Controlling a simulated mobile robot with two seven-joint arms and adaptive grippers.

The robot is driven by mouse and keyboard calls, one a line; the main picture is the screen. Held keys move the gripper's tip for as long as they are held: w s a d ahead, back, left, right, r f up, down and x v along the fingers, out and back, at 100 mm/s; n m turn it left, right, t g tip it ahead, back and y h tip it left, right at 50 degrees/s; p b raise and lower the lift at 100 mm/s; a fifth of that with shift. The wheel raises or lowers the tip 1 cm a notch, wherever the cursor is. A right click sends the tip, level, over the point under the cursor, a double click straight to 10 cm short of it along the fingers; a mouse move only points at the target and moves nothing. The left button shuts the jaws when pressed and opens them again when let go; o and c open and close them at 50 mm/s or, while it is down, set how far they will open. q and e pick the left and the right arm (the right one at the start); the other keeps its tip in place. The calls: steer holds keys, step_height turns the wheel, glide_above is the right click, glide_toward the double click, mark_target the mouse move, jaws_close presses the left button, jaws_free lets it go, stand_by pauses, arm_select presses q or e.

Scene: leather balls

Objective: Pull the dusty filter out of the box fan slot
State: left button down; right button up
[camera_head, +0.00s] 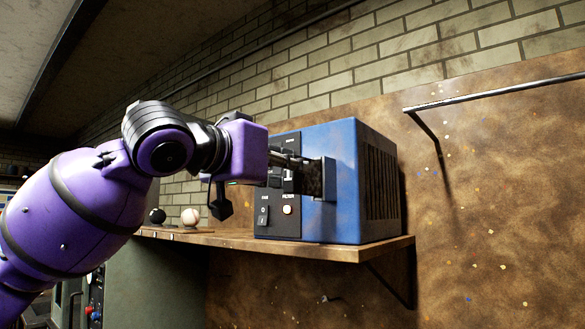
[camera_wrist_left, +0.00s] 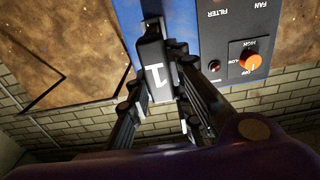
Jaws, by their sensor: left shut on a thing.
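The box fan (camera_head: 345,190) is a blue housing on a wooden shelf, with a black front panel (camera_head: 277,205). The filter (camera_head: 309,178) shows as a dark, dusty piece at the slot, beside a raised blue edge (camera_head: 328,180). How far it sits in the slot is hard to tell. My left gripper (camera_head: 292,162) reaches in from the left and is shut on the filter. My right gripper is not in view.
The panel has an orange knob (camera_wrist_left: 250,62) and a small red button (camera_wrist_left: 215,66). A white ball (camera_head: 190,217) and a black ball (camera_head: 158,215) stand left on the shelf (camera_head: 375,249). A metal rail (camera_head: 490,94) sticks out from the wall at right.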

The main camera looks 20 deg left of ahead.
arm_select(q)
steer(key=shift+v, duration=1.8)
